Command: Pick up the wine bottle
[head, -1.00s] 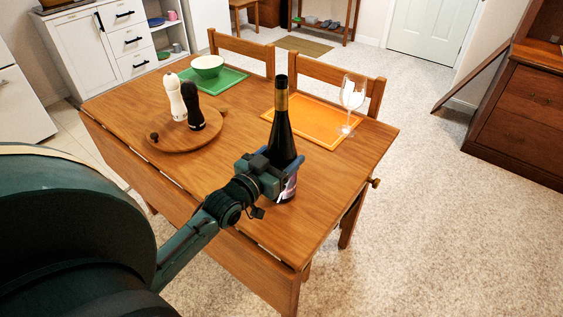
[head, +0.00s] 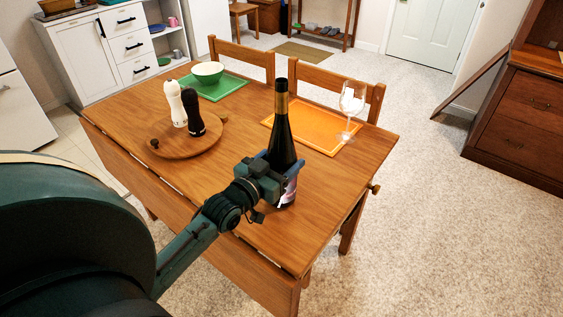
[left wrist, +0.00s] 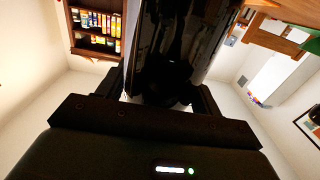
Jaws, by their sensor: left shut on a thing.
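The dark wine bottle (head: 281,130) with a gold neck stands upright at the near right part of the wooden table (head: 225,215). Its pale label shows low on the right side. My left gripper (head: 281,168) is shut on the bottle's body, one finger on each side, and hides part of it. In the left wrist view the bottle (left wrist: 178,45) is a dark shape between the fingers (left wrist: 165,95). I cannot tell whether its base touches the table. My right gripper is not in view.
A wine glass (head: 351,103) stands at the edge of an orange mat (head: 310,125) behind the bottle. A round wooden tray (head: 185,145) holds a white shaker (head: 174,104) and a dark shaker (head: 193,112).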

